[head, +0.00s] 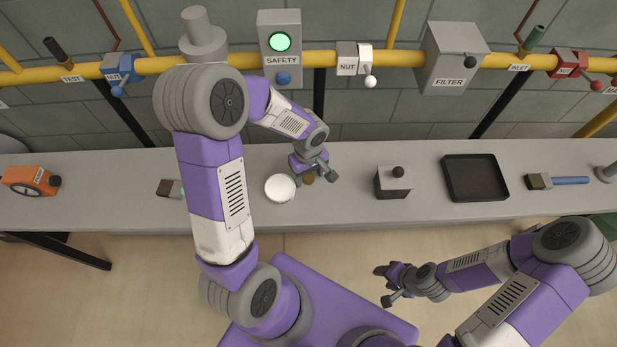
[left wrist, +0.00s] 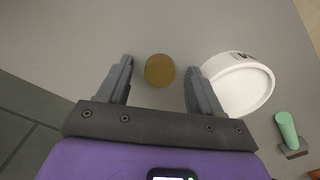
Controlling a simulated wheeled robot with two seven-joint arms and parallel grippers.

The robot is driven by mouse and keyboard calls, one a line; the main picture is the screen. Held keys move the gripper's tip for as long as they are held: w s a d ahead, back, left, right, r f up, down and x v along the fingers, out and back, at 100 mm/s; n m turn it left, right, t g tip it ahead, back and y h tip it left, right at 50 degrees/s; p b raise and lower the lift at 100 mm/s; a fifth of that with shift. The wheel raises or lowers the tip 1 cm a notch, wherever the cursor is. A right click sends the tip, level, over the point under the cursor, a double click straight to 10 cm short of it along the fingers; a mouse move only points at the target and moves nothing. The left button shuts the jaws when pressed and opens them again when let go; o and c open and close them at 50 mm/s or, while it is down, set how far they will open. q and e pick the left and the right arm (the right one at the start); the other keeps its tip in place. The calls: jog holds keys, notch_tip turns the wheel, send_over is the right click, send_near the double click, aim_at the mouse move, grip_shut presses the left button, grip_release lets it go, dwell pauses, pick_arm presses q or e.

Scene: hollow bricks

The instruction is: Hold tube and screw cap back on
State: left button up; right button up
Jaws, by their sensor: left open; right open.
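A small brown round piece (head: 308,178) is on the grey bench beside a white round dish (head: 280,187). I cannot tell whether the brown piece is the tube or its cap. In the left wrist view the brown piece (left wrist: 160,70) shows between the tips of my open left gripper (left wrist: 160,78), not visibly touching either finger. The white dish (left wrist: 242,82), with a dark-marked label, is just right of the right finger. In the head view my left gripper (head: 315,170) is at the brown piece. My right gripper (head: 384,286) is open and empty, in front of the bench.
A green-handled item (left wrist: 287,130) lies beyond the dish. On the bench are an orange gauge (head: 30,181), a grey box with a black knob (head: 393,182), a black tray (head: 475,178) and a blue-handled brush (head: 570,181). A yellow pipe (head: 400,58) with valves runs behind.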

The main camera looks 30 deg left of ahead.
aim_at(309, 177)
pick_arm(q)
jog(key=c, duration=1.1)
notch_tip(309, 177, up, 10)
jog(key=p, duration=0.3)
